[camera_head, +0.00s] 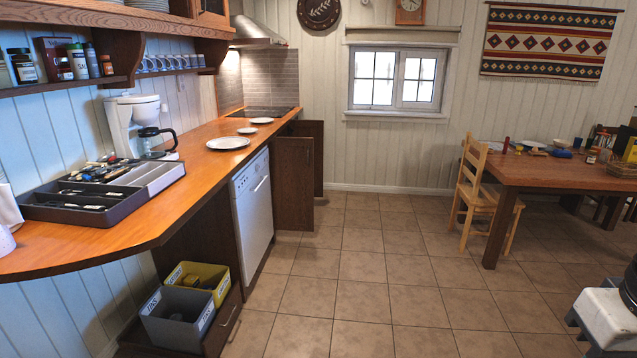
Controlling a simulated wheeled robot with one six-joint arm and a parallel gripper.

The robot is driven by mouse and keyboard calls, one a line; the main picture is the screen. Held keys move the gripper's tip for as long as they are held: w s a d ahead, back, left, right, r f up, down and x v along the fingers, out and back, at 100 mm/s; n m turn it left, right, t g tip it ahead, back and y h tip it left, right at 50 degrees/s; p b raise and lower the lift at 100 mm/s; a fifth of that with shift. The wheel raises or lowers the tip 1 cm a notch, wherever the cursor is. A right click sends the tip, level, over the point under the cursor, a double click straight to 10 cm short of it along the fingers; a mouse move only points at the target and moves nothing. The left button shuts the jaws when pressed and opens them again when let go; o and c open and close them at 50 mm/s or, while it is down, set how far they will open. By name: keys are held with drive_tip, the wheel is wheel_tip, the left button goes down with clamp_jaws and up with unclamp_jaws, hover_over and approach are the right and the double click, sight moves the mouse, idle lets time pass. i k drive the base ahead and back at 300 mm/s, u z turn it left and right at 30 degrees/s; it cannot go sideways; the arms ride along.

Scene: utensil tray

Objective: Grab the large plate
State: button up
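The large plate (228,143) is white and round and lies flat on the orange wooden counter (190,205), near its front edge above the dishwasher. It is the biggest of the plates I see there. A small white plate (247,130) lies just behind it, and another white plate (262,120) lies farther back beside the hob. The large plate is fully visible and nothing touches it. White and black parts at the lower right edge look like my own arm, but no gripper fingers show.
A grey utensil tray (75,212) and a coffee maker (130,120) stand left of the large plate. A dishwasher (252,200) is below, with cabinet doors (294,185) standing out beyond it. Bins (178,322) sit low in front. The tiled floor (360,270) is clear up to the chair (487,190).

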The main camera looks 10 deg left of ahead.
sight(230, 142)
drive_tip(key=u, duration=0.3)
drive_tip(key=i, duration=1.95)
drive_tip(key=u, duration=0.6)
drive_tip(key=i, duration=2.05)
drive_tip(key=u, duration=0.25)
